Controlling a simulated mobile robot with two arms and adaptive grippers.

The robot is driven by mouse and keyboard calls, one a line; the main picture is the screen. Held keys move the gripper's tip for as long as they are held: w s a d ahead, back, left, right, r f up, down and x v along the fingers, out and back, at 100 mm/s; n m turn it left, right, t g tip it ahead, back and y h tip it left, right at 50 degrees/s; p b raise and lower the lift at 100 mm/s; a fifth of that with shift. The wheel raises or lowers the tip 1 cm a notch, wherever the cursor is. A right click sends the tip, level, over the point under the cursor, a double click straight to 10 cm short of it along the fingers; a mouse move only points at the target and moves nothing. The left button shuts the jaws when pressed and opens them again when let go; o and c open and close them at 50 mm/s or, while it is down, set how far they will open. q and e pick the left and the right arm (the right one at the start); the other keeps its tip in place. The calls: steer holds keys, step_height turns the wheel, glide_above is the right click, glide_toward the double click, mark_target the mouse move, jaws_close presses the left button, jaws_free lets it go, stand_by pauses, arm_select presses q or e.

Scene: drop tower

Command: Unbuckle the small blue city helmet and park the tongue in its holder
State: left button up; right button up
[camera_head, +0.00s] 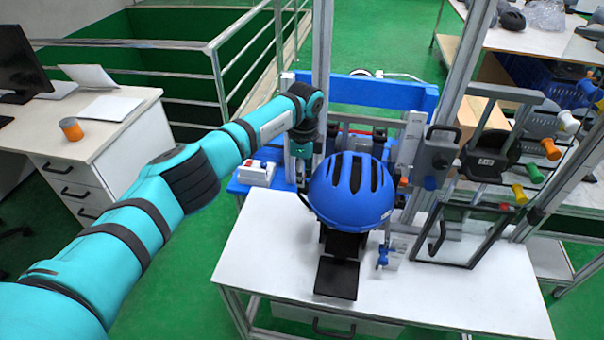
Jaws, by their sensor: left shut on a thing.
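The blue city helmet (352,190) with dark vents sits upright on a black stand above the white table. My left arm comes in from the left, and my left gripper (303,184) points down close against the helmet's left side. It is shut on a small part there, which the fingers and the small scale hide; I cannot tell whether it is the tongue, the buckle or the strap. I cannot make out the tongue's holder. My right gripper is not in view.
A black plate (337,278) lies in front of the helmet on the white table (270,270). A blue clamp knob (383,257) and a framed clear panel (462,238) stand to its right. A white switch box (257,174) is left of the gripper. The table's front is mostly clear.

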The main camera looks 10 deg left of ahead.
arm_select(q)
steer(key=shift+r, duration=0.1)
steer(key=shift+r+p, duration=1.25)
steer(key=shift+r, duration=0.4)
steer(key=shift+s+a+p, duration=0.35)
steer(key=shift+p, duration=0.6)
steer(key=shift+s+a+f+p, duration=1.35)
steer(key=shift+s+f+p, duration=1.75)
steer(key=shift+s, duration=3.2)
steer(key=s+d+f+b, duration=0.2)
steer(key=d+b, duration=0.1)
steer(key=d, duration=0.7)
steer(key=s+d+f+b, duration=0.2)
steer(key=d+b, duration=0.1)
steer(key=d, duration=0.7)
steer(key=shift+s+d, duration=0.15)
steer(key=shift+d, duration=0.25)
